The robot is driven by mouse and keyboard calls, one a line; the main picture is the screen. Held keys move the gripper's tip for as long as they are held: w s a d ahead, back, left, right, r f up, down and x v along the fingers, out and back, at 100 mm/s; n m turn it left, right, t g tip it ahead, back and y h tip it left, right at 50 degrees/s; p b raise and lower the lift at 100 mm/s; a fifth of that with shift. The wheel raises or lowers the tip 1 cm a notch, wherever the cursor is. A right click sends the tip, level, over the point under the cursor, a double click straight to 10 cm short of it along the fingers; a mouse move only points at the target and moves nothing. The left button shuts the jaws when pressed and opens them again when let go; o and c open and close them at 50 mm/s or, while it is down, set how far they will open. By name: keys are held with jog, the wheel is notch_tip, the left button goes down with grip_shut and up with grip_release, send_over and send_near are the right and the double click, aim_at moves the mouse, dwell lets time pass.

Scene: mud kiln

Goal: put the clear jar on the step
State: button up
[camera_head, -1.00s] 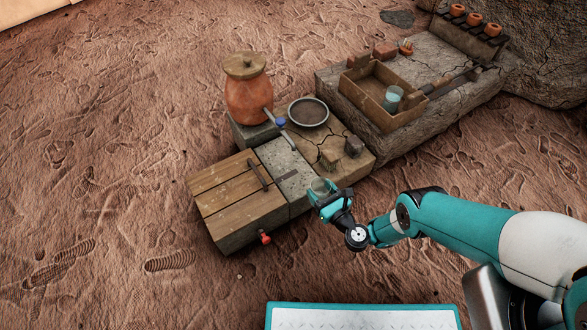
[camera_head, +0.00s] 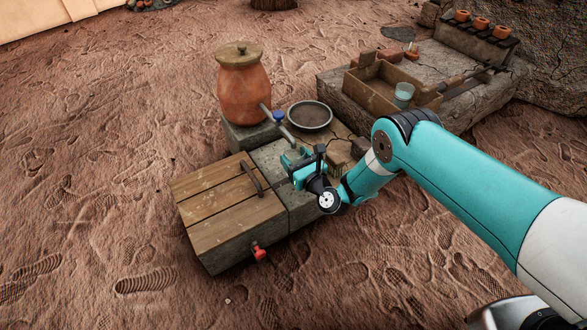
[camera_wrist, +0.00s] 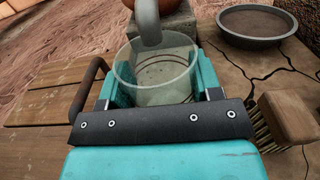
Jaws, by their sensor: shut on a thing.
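The clear jar (camera_wrist: 155,75) is upright between the teal fingers of my gripper (camera_wrist: 152,88) in the wrist view, and the gripper is shut on it. The end of the grey spout (camera_wrist: 148,22) overlaps the jar's mouth in that view. In the head view my gripper (camera_head: 298,163) is over the grey stone step (camera_head: 270,158), between the wooden lid and the cracked clay slab, and hides most of the jar. I cannot tell whether the jar's base touches the stone or whether it holds water.
A clay urn (camera_head: 244,90) with a blue tap (camera_head: 279,116) stands behind. A grey pan (camera_head: 309,115) and a brush (camera_wrist: 288,118) lie to the right. The wooden lid (camera_head: 225,200) has a raised handle (camera_head: 252,176). Another clear jar (camera_head: 403,95) stands in a wooden tray (camera_head: 375,95).

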aim_at(293, 163)
jog(key=shift+w+a+b, duration=0.4)
jog(key=shift+w+b, duration=0.1)
jog(key=shift+b, duration=0.1)
notch_tip(293, 163, down, 3)
jog(key=shift+d+f+b, duration=0.1)
jog(key=shift+f+b, duration=0.1)
jog(key=shift+b, duration=0.8)
jog(key=shift+f, duration=0.1)
jog(key=o, duration=1)
